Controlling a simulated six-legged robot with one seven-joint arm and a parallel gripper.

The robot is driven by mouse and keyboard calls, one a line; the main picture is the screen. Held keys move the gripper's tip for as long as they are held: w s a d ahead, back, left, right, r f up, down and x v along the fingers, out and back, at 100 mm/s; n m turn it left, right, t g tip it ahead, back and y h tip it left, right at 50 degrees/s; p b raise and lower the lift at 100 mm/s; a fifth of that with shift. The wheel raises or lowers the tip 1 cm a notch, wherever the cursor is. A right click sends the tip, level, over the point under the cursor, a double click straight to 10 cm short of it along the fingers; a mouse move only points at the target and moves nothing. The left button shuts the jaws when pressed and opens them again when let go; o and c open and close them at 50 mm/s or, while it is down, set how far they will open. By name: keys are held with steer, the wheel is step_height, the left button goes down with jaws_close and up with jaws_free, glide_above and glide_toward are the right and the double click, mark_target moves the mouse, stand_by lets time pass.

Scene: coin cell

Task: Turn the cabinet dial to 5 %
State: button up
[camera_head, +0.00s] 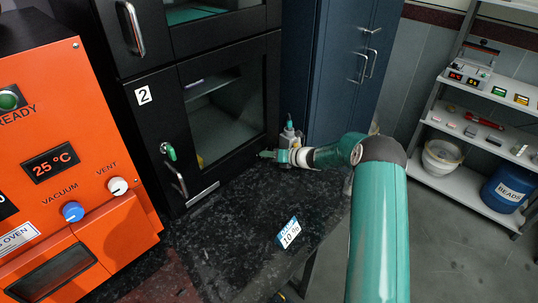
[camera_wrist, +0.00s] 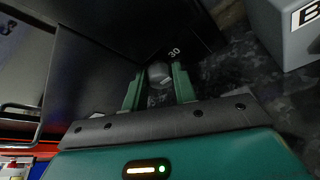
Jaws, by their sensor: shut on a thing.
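The cabinet (camera_head: 152,125) is black, with a glass door and a label "2", left of centre in the head view. My gripper (camera_head: 268,154) reaches low to the right end of its front. In the wrist view, the small round grey dial (camera_wrist: 158,72) sits on a dark panel with a white "30" beside it. The two green fingers of my gripper (camera_wrist: 158,80) are on either side of the dial, shut on it. The dial is not discernible in the head view. Its pointer and the other scale marks cannot be read.
A card (camera_head: 288,232) reading what looks like "10 %" lies on the dark speckled counter (camera_head: 235,225). An orange oven (camera_head: 75,150) stands at left. A grey block (camera_wrist: 285,35) marked "B" is close to the gripper. Shelves (camera_head: 465,175) stand at right.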

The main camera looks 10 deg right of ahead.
steer(key=n+h, duration=0.1)
steer(key=n, duration=0.1)
steer(key=n+t+h, duration=0.1)
steer(key=n+h, duration=0.1)
steer(key=shift+s+a+n, duration=0.15)
steer(key=shift+s+n, duration=0.05)
steer(key=shift+n, duration=0.1)
steer(key=n+t, duration=0.1)
steer(key=n+h, duration=0.1)
steer(key=n, duration=0.1)
steer(key=shift+a+t+h, duration=0.2)
steer(key=shift+t+h, duration=0.1)
steer(key=shift+t, duration=0.1)
steer(key=shift+s+n+t+h, duration=0.1)
steer(key=shift+n+t+h, duration=0.3)
steer(key=shift+n, duration=0.5)
steer(key=o, duration=0.7)
steer(key=v, duration=1.3)
steer(key=shift+s+d+f, duration=0.1)
steer(key=shift+s+f, duration=0.05)
steer(key=shift+s, duration=0.3)
